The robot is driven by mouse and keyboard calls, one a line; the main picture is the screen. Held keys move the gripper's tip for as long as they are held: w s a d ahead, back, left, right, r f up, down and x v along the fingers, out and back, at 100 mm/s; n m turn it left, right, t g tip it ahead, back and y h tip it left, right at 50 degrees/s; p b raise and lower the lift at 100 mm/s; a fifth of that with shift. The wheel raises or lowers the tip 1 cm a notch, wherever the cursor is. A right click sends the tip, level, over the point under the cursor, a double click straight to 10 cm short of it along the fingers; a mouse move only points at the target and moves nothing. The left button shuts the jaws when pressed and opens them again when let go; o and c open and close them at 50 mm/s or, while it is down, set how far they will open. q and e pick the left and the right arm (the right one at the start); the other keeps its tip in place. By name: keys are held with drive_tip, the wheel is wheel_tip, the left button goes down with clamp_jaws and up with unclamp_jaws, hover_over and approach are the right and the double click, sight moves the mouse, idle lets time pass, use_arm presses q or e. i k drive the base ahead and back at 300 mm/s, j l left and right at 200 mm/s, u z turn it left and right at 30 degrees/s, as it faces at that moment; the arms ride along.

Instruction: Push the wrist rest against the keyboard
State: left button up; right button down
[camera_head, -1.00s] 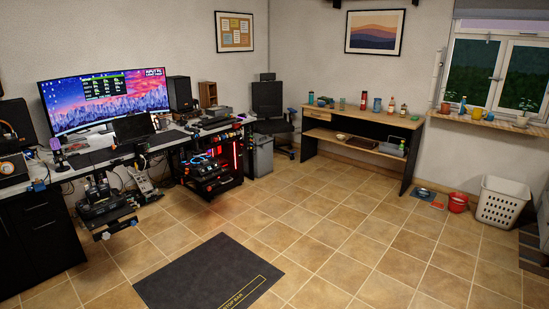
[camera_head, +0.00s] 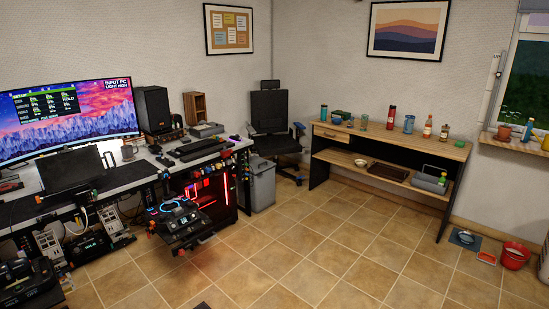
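A dark, long, low object that looks like the keyboard (camera_head: 190,144) lies on the right part of the desk. A second dark bar, possibly the wrist rest (camera_head: 203,152), lies along its near side, closer to the desk's front edge. They are small and far off, so I cannot tell whether they touch or are apart. Neither of my grippers shows in the head view.
The desk (camera_head: 140,157) runs along the left wall with a wide monitor (camera_head: 67,115) and a speaker (camera_head: 154,108). Flight controls (camera_head: 180,222) jut out below its front. A grey bin (camera_head: 262,184) and an office chair (camera_head: 272,125) stand beyond. The tiled floor (camera_head: 300,250) is open.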

sight(199, 154)
drive_tip(key=i+u, duration=0.2)
drive_tip(key=i, duration=0.25)
drive_tip(key=i+l+u, duration=0.15)
drive_tip(key=i, duration=0.35)
drive_tip(key=i+l+u, duration=0.2)
drive_tip(key=i, duration=0.25)
drive_tip(key=i+l+u, duration=0.15)
drive_tip(key=i, duration=0.3)
drive_tip(key=i+l+u, duration=0.9)
drive_tip(key=l+u, duration=0.2)
drive_tip(key=i+l+u, duration=0.2)
drive_tip(key=l+u, duration=0.15)
drive_tip(key=l, duration=0.15)
